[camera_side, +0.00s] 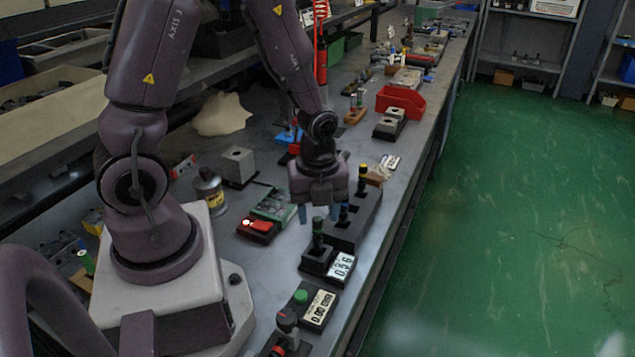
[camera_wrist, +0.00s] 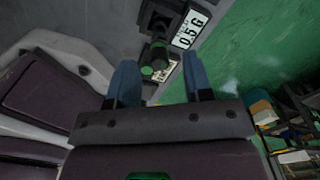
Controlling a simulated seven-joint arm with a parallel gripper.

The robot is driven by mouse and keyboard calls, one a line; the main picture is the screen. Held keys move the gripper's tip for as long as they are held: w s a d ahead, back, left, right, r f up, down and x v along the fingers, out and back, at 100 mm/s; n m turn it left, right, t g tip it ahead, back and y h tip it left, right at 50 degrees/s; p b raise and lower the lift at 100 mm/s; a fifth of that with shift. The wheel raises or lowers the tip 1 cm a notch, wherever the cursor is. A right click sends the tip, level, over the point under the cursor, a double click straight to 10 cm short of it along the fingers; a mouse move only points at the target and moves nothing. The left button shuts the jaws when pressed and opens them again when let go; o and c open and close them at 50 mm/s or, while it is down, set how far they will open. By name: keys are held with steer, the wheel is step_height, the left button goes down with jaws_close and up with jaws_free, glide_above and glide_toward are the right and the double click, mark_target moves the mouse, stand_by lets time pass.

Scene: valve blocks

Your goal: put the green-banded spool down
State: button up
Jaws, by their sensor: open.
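The green-banded spool (camera_side: 318,236) stands upright on a small black block (camera_side: 316,262) at the bench's right side. A display (camera_side: 341,268) sits beside that block. My gripper (camera_side: 319,213) points down with its blue fingers apart and nothing held between them. In the side view its fingertips are just above and behind the spool, apart from it as far as I can tell. In the wrist view the dark spool (camera_wrist: 158,52) shows between the two spread fingers (camera_wrist: 161,82), and the block (camera_wrist: 157,18) lies above it in the picture.
A second display (camera_side: 319,306) with a green button (camera_side: 300,296) is in front. A red-and-black box (camera_side: 258,228) lies to the left. The bench edge is close on the right.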

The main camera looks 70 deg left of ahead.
step_height(320, 180, up, 6)
steer(key=shift+r, duration=0.6)
steer(key=s+d+r+n+t, duration=0.2)
steer(key=s+r+n, duration=0.1)
steer(key=r+n, duration=0.5)
steer(key=s+d+r+n+t, duration=0.2)
steer(key=r+n, duration=0.6)
steer(key=n, duration=0.4)
steer(key=shift+s+d+t, duration=0.3)
steer(key=shift+s+t, duration=0.35)
steer(key=shift+t, duration=0.15)
